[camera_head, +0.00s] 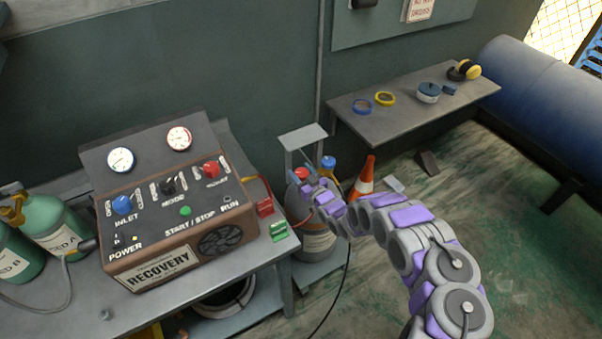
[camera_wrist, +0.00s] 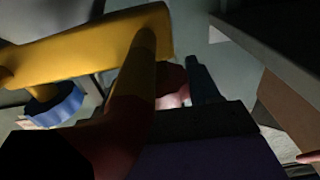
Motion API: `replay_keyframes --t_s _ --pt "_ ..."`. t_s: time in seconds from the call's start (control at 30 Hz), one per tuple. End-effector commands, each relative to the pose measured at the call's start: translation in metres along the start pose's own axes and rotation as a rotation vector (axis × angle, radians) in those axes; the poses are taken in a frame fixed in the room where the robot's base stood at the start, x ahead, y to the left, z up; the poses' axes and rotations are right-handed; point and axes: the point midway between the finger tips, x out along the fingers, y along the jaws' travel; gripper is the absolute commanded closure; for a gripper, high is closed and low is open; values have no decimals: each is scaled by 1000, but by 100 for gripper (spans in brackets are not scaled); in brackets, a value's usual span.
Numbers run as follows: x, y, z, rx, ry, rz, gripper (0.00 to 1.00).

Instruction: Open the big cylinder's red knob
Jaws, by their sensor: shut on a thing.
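The big cylinder (camera_head: 318,243) is grey and stands on the floor at the right end of the bench, under a metal frame. Its red knob (camera_head: 301,173) and a blue knob (camera_head: 328,162) show at its top. My gripper (camera_head: 304,184) reaches in from the right and is at the red knob. In the wrist view, the red knob (camera_wrist: 172,78) shows dark and partly hidden between my gripper's fingers (camera_wrist: 172,66), which are shut on it. The blue knob (camera_wrist: 55,104) and a yellow fitting (camera_wrist: 85,40) are at the left of that view. The knob's turn angle cannot be read.
The recovery machine (camera_head: 165,210) stands on the bench left of the cylinder, with red and green blocks (camera_head: 279,231) at the bench edge. An orange cone (camera_head: 364,178) is behind my arm. A wall shelf (camera_head: 410,107) holds tape rolls and earmuffs. Floor at right is mostly clear.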

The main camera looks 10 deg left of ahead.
Motion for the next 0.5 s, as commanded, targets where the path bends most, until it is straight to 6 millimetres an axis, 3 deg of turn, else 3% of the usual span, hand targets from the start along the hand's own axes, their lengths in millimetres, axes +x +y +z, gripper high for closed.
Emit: replay_keyframes --t_s 0.5 --pt "0 0 2 -1 -1 -340 69"
